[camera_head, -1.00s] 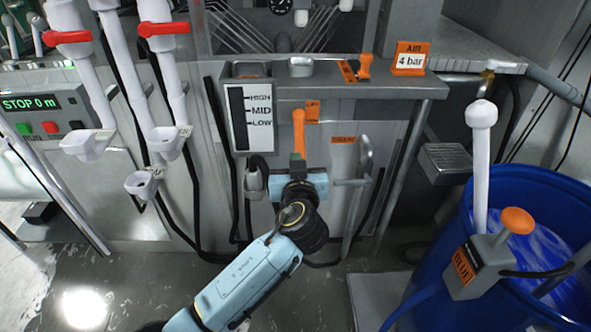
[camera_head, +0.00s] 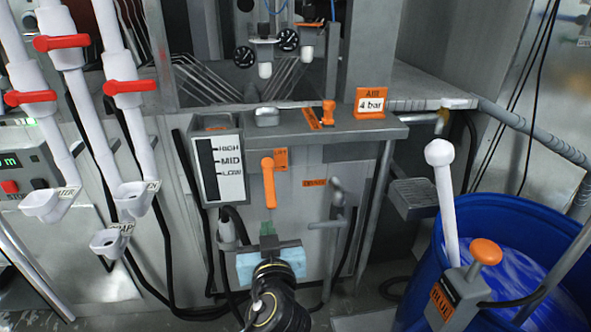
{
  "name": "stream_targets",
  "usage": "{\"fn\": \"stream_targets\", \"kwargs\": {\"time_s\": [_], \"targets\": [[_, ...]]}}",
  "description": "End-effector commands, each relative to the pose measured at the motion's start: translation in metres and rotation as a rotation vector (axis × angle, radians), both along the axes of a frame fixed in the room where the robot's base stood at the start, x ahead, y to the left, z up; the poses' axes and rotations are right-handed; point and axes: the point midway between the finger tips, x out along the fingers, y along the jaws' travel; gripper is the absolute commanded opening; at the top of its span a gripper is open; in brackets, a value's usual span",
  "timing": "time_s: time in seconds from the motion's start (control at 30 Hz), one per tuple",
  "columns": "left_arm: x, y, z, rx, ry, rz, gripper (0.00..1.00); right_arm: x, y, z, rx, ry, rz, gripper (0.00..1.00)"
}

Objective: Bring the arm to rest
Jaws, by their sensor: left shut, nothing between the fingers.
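My left gripper (camera_head: 268,236) is at the bottom centre, its light-blue body and dark fingertips pointing up at the grey machine front (camera_head: 310,235). It is shut and empty. Its black wrist comes up from the bottom edge. The orange lever (camera_head: 269,183) hangs down on the machine front beside an orange label; its lower end is just above my fingertips, with a small gap showing between them. My right gripper is not in view.
A HIGH-MID-LOW gauge (camera_head: 219,168) is left of the lever. A drain pipe (camera_head: 335,210) stands close to the gripper's right. White pipes with red valves (camera_head: 62,42) are on the left. A blue barrel (camera_head: 415,275) with a pump is at the right.

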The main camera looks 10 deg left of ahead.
Motion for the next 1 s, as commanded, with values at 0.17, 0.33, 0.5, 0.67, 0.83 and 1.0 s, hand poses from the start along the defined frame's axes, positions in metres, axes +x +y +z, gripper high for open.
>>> {"fn": "stream_targets", "kwargs": {"time_s": [0.17, 0.33, 0.5, 0.67, 0.83, 1.0], "targets": [[-0.018, 0.022, -0.037, -0.012, 0.134, 0.026, 0.00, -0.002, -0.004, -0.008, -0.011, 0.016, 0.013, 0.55], [-0.086, 0.069, -0.108, -0.036, 0.507, 0.019, 0.00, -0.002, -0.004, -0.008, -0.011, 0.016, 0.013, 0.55], [-0.154, 0.091, -0.147, -0.045, 0.799, -0.086, 0.00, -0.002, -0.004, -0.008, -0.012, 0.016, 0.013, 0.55], [-0.202, 0.099, -0.160, -0.046, 0.964, -0.203, 0.00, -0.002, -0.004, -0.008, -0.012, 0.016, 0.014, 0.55], [-0.246, 0.102, -0.164, -0.040, 1.090, -0.334, 0.00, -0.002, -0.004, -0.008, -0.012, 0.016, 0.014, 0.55], [-0.264, 0.101, -0.178, -0.030, 1.157, -0.420, 0.00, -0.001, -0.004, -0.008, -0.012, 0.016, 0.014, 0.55]]}}
